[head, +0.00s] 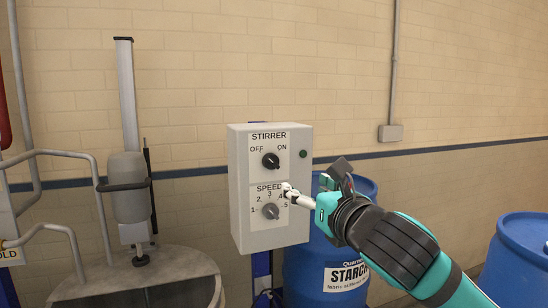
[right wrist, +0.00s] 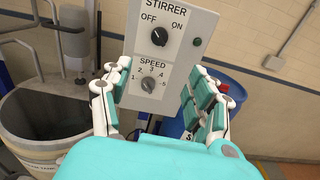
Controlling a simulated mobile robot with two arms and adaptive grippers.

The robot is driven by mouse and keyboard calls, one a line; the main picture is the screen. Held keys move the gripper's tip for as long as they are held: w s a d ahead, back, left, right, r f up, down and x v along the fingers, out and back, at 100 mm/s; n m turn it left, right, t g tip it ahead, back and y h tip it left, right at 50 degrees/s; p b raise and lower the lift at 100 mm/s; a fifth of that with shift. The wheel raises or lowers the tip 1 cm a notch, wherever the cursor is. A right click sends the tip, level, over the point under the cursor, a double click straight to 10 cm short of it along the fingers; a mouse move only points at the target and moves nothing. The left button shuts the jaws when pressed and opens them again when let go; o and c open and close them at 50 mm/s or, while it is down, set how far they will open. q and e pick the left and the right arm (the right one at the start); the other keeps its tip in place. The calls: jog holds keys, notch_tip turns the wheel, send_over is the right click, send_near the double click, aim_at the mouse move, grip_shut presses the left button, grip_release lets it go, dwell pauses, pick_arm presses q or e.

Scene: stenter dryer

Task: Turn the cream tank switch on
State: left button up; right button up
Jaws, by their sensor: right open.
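A grey control box (head: 241,215) has a black switch knob (head: 271,160) under the word STIRRER, between OFF and ON. In the right wrist view the black knob (right wrist: 159,36) has its pointer toward OFF at the upper left. My right gripper (head: 303,191) is just in front of the box's lower right side, at the height of the speed dial and lower than the black knob. My left gripper is not in view.
A grey speed dial (head: 270,211) sits below the switch, and a dark green lamp (head: 303,154) beside it. A tank (right wrist: 45,125) with a stirrer column (head: 128,190) stands left. Blue drums (head: 304,270) stand behind and right. A pale brick wall is behind.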

aim_at(274, 164)
jog(key=p+x, duration=0.1)
jog(key=x, duration=0.4)
jog(key=p+x, duration=0.2)
jog(key=x, duration=0.4)
jog(key=p+x, duration=0.2)
jog(key=x, duration=0.4)
jog(key=shift+a+r, duration=0.2)
jog(key=shift+r, duration=0.2)
jog(key=c, duration=1.1)
